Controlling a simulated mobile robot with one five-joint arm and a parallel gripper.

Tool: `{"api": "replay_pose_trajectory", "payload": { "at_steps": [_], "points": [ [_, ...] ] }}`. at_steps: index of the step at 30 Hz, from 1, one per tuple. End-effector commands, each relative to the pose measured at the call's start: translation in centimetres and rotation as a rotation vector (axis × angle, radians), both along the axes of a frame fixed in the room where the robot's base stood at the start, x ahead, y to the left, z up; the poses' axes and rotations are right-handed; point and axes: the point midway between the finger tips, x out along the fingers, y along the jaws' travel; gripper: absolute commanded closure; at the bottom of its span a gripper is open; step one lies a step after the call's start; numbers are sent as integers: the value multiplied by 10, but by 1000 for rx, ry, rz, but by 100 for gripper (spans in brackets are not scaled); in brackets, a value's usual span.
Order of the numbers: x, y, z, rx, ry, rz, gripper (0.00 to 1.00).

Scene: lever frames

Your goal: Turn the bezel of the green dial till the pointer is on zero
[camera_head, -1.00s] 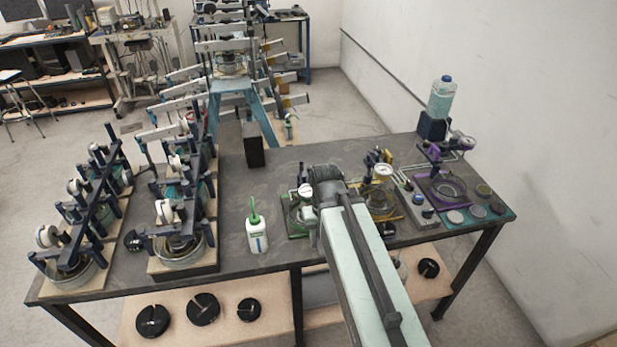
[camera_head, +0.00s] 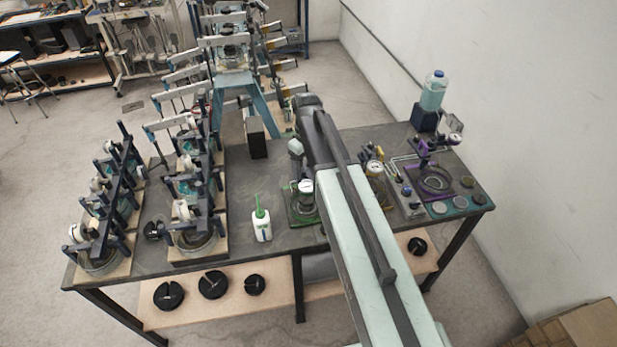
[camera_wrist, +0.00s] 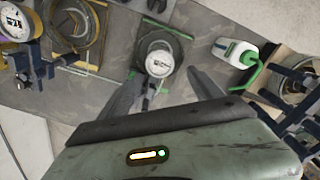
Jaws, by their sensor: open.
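The green dial (camera_head: 305,186) stands on a green base on the table, with a round white face. In the wrist view the dial (camera_wrist: 158,62) shows near the top centre, above its green-edged base plate (camera_wrist: 180,50). The pointer and the zero mark are too small to read. My gripper (camera_wrist: 165,78) is open and empty. Its dark fingers spread to the left and right below the dial face in the picture, and I see no contact. In the head view my forearm reaches over the table and my gripper's fingers cannot be made out clearly.
A white bottle with a green spout (camera_head: 261,225) stands left of the dial. A yellow-based dial (camera_head: 376,168) is close on the right, partly behind my arm. A purple-based device (camera_head: 435,182) is further right. Framed rigs (camera_head: 192,235) fill the table's left side.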

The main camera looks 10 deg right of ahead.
Motion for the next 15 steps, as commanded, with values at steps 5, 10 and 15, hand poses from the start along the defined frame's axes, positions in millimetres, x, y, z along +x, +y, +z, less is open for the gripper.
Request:
{"api": "replay_pose_trajectory", "payload": {
  "at_steps": [5, 10, 15],
  "points": [
    [0, 0, -25, 0, 0, -2, 25],
    [0, -1, -56, 0, 0, -3, 25],
    [0, -1, -77, 0, 0, -4, 25]
  ]
}}
